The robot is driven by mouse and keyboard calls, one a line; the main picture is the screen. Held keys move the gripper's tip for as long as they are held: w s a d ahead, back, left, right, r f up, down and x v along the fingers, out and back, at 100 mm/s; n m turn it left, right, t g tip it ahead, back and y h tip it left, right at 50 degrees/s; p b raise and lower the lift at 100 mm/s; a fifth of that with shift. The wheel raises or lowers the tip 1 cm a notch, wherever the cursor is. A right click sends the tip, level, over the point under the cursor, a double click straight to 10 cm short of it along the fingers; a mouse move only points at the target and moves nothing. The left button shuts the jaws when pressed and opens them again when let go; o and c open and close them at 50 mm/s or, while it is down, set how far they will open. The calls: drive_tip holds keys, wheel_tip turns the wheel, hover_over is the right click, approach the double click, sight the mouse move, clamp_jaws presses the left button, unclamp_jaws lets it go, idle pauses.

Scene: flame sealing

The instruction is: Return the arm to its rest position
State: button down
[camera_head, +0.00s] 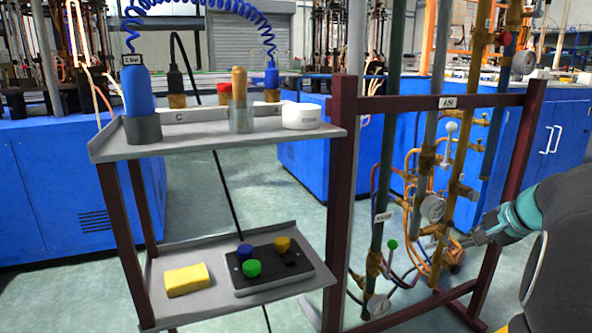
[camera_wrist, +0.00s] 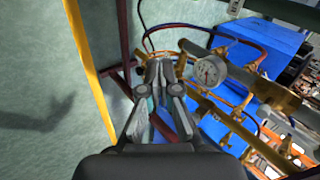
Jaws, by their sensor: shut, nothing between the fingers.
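My gripper (camera_head: 460,242) is at the right in the head view, in front of the pipe rack. It is shut and holds nothing. In the wrist view its two fingers (camera_wrist: 162,72) meet near the middle, close to brass pipe fittings and a round pressure gauge (camera_wrist: 209,72). I cannot tell whether the fingertips touch the fittings. My arm (camera_head: 540,210) reaches in from the right edge.
The dark red pipe rack (camera_head: 342,200) carries vertical pipes, a gauge (camera_head: 433,208), a green-knobbed valve (camera_head: 392,245) and a white-knobbed valve (camera_head: 451,127). A two-shelf cart (camera_head: 215,148) stands left, with a yellow sponge (camera_head: 187,279) below. Blue cabinets (camera_head: 60,185) stand behind.

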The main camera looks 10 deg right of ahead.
drive_tip(key=s+a+n+p, duration=0.1)
drive_tip(key=s+a+n, duration=0.3)
drive_tip(key=a, duration=0.6)
drive_tip(key=s+a+n+g+h+p, duration=0.1)
drive_tip(key=s+a+n+p, duration=0.1)
drive_tip(key=s+a+n, duration=0.3)
drive_tip(key=s+a+n+g+p, duration=0.1)
drive_tip(key=s+a+n, duration=0.4)
drive_tip(key=s+a, duration=0.5)
drive_tip(key=a+p, duration=0.1)
drive_tip(key=a, duration=0.5)
drive_tip(key=shift+s+a+f, duration=0.15)
drive_tip(key=shift+a+f, duration=0.1)
drive_tip(key=shift+a, duration=0.15)
